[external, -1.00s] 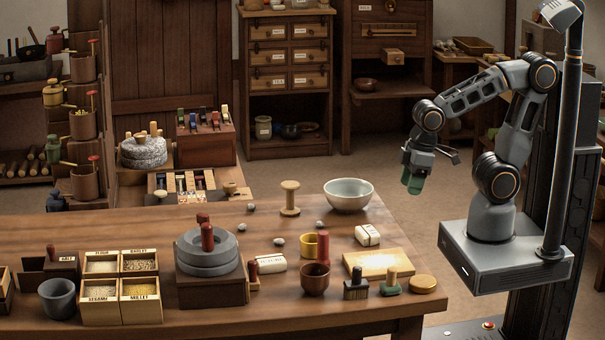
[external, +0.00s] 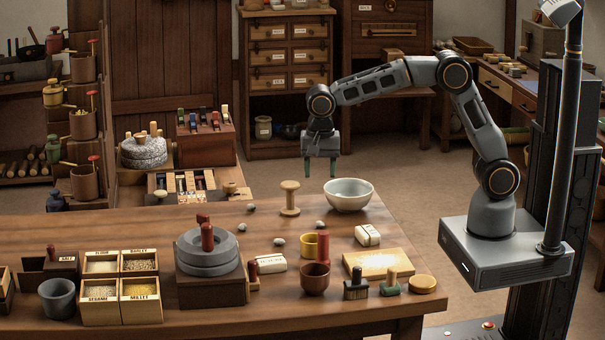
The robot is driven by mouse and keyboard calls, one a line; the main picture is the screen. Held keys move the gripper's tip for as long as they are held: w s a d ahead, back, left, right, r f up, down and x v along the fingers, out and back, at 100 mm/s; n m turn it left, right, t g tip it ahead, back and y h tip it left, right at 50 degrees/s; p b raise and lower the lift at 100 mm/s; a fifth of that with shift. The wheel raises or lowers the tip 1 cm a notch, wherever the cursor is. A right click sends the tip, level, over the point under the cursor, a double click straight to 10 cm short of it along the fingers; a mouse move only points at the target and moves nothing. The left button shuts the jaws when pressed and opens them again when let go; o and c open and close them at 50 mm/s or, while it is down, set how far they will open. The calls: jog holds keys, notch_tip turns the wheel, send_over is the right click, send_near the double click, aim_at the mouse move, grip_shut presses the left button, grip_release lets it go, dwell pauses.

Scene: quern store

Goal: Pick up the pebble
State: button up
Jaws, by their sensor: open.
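Several small grey pebbles lie apart on the wooden table: one near the back (external: 251,208), one left of centre (external: 242,227), one in the middle (external: 279,242), and one further right (external: 320,224). I cannot tell which of them the task means. My gripper (external: 320,170) points down with its green-tipped fingers apart and nothing between them. In the picture it is above the back right of the table, over the area between the wooden spool and the pale bowl, and higher than all the pebbles.
A wooden spool (external: 290,198) and a pale bowl (external: 349,195) stand at the back. A stone quern (external: 208,263) stands left. Bare tabletop surrounds the pebbles.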

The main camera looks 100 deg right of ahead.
aim_at(320, 221)
notch_tip(320, 221, down, 14)
jog(key=shift+a+r+b, duration=0.1)
jog(key=shift+a+b, duration=0.05)
jog(key=shift+b, duration=0.85)
jog(key=shift+c, duration=0.5)
jog(key=c, duration=0.9)
